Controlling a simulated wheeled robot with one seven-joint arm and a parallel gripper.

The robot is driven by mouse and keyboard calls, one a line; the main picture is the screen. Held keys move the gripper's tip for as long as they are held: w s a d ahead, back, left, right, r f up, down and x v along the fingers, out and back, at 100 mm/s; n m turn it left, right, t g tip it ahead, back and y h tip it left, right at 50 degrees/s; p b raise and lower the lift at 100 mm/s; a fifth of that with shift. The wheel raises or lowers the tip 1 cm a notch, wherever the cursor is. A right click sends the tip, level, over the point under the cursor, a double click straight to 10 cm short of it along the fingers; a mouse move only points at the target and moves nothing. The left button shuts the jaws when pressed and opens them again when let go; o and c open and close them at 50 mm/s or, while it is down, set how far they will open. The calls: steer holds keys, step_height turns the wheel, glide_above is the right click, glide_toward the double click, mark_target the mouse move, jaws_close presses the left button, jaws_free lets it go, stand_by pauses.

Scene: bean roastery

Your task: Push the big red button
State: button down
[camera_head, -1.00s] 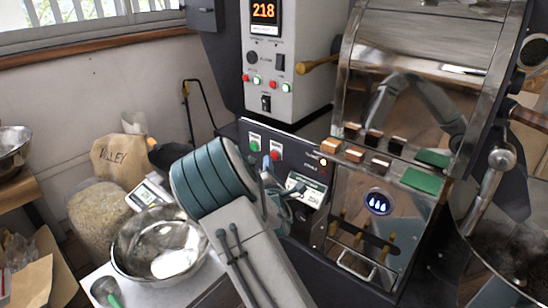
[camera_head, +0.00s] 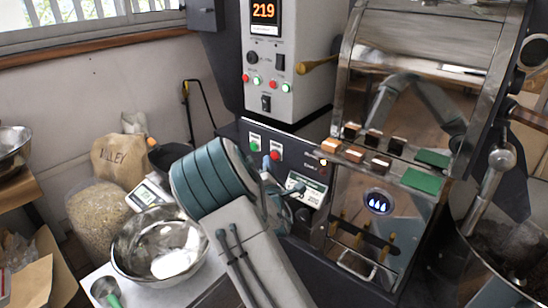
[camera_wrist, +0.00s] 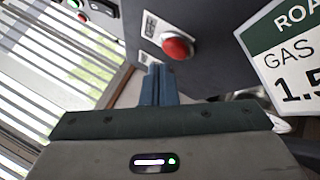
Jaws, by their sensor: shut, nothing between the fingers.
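The big red button (camera_head: 276,155) sits on the dark sloping control panel, to the right of a green button (camera_head: 254,146). In the wrist view the red button (camera_wrist: 177,47) is a round dome just beyond and slightly right of my fingertips. My gripper (camera_wrist: 157,68) is shut, its blue fingers together with nothing between them. In the head view my gripper (camera_head: 266,163) is partly hidden behind my own arm, with its tips just below and left of the red button. A gap seems to show between tips and button; I cannot tell its depth.
A roast card (camera_head: 306,189) stands right of the buttons; it also shows close by in the wrist view (camera_wrist: 288,58). Smaller red and green lamps sit on the white control box (camera_head: 285,60). A steel bowl (camera_head: 118,262) stands left of my arm.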

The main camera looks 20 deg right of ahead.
steer(key=shift+d, duration=0.1)
stand_by(0.5)
steer(key=shift+w+d, duration=0.25)
steer(key=shift+w+d+b, duration=0.25)
steer(key=shift+d+b, duration=0.1)
steer(key=shift+b, duration=0.05)
stand_by(0.7)
steer(key=shift+s+a, duration=0.5)
steer(key=shift+a, duration=0.15)
stand_by(0.3)
steer(key=s+a, duration=0.1)
steer(key=a, duration=0.1)
steer(key=s+a, duration=0.2)
stand_by(0.4)
steer(key=shift+r, duration=0.1)
stand_by(0.4)
